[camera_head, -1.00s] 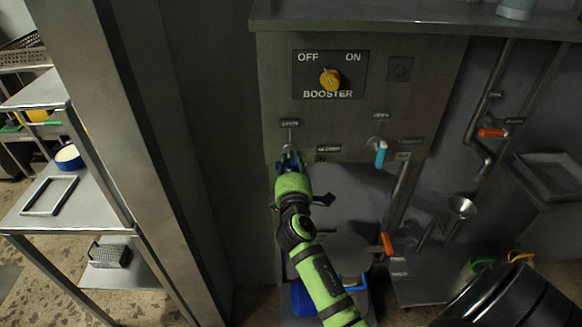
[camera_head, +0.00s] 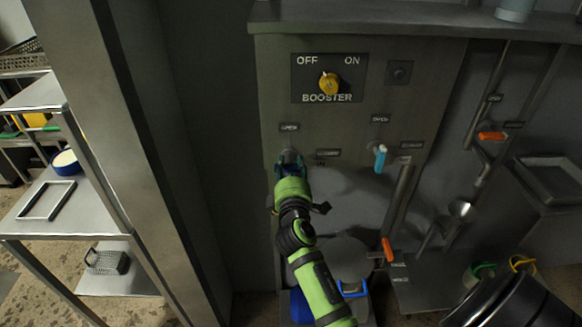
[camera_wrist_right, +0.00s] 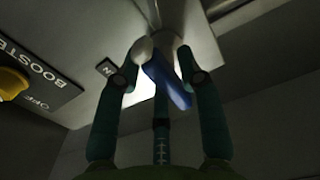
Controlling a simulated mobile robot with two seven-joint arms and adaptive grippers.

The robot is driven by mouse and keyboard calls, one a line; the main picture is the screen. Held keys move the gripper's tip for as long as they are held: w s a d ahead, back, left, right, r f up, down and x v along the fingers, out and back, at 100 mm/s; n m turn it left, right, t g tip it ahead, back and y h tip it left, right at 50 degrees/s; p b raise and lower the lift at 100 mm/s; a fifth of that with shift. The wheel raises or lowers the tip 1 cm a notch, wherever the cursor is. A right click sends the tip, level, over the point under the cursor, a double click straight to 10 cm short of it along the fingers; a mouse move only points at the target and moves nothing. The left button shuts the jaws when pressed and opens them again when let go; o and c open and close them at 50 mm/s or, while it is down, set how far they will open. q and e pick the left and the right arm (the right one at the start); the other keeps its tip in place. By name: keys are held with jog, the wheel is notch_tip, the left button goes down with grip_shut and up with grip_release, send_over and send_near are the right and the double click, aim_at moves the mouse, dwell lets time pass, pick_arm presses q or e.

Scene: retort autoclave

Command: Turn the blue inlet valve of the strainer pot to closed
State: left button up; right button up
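The strainer pot's blue inlet valve is at one of two valves on the grey panel (camera_head: 345,133); the labels are too small to tell which. My right gripper (camera_head: 289,160) is at the left valve and hides most of it in the head view. A light blue lever (camera_head: 380,159) hangs down at the right valve, apart from my gripper. My left gripper is not in view.
A yellow booster knob (camera_head: 329,83) sits above on the panel, on an OFF/ON plate. Orange levers are on the pipework at the right (camera_head: 492,136) and below (camera_head: 387,249). A steel post (camera_head: 130,130) and shelving stand at the left.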

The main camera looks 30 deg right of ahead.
jog(key=v, duration=0.7)
jog(key=shift+s, duration=0.25)
jog(key=shift+a, duration=0.1)
